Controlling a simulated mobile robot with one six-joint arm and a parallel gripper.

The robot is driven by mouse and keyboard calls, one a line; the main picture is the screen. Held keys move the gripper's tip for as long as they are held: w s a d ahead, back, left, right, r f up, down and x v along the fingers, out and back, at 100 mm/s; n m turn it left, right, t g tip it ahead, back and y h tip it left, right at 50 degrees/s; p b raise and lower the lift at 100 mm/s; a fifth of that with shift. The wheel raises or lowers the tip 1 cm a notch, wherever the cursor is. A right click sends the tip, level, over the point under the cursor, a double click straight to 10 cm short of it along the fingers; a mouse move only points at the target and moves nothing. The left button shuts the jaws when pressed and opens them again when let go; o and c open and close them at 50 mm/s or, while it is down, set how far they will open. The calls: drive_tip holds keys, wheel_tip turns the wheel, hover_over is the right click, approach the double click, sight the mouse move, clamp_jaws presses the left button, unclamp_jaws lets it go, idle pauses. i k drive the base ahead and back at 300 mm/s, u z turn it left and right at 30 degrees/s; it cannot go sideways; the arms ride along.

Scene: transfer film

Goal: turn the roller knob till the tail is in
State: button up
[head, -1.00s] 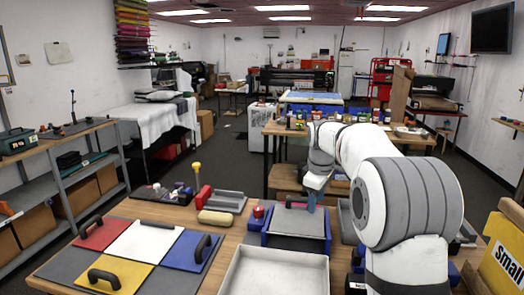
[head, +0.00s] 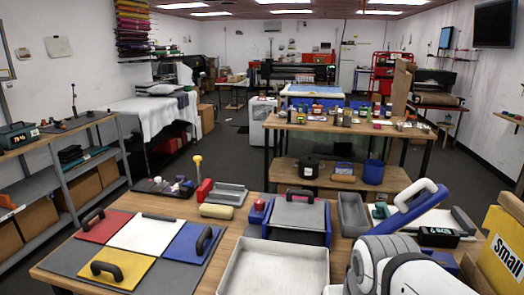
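A small blue-sided unit with a grey top (head: 298,214) stands on the near wooden table, with a black handle at its back edge. A red knob (head: 259,205) sits on a blue part at its left end; I take this for the roller knob. I cannot make out a film tail.
A pale open tray (head: 274,268) lies in front of the unit. Colored panels with black handles (head: 140,250) lie to the left. A grey bin (head: 353,214), a blue piece with a white handle (head: 411,205) and a yellow box (head: 502,250) stand to the right.

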sight(259, 203)
drive_tip(key=z, duration=2.15)
drive_tip(key=k, duration=0.9)
drive_tip(key=u, duration=1.7)
drive_tip(key=i, duration=1)
drive_tip(key=u, duration=0.05)
